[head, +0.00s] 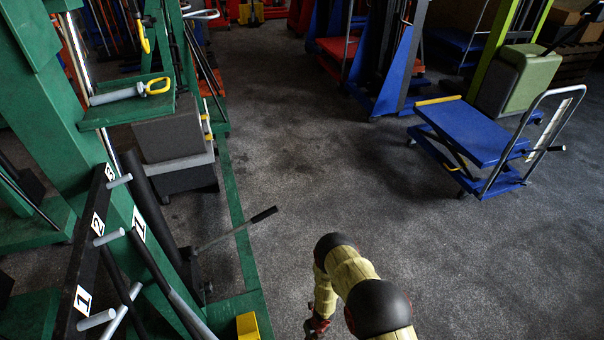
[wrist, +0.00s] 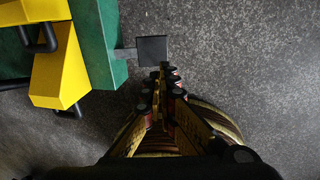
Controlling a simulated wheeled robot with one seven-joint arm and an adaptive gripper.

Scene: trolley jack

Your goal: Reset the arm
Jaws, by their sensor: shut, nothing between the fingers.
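My gripper (head: 318,325) shows at the bottom of the head view, at the end of my bent yellow and black arm, low over the grey floor. In the wrist view my gripper (wrist: 162,72) points away from the camera with its fingers together. It is shut and empty. Its tips appear near a small dark plate (wrist: 151,50) that juts from the green frame; I cannot tell whether they touch. Part of the gripper is cut off by the lower edge of the head view.
A green frame (head: 238,230) with yellow blocks (wrist: 62,75) stands at left. A black-handled lever (head: 262,215) sticks out from it. A rack with numbered pegs (head: 104,238) is nearer. A blue trolley (head: 475,135) stands at right. The middle floor (head: 330,150) is clear.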

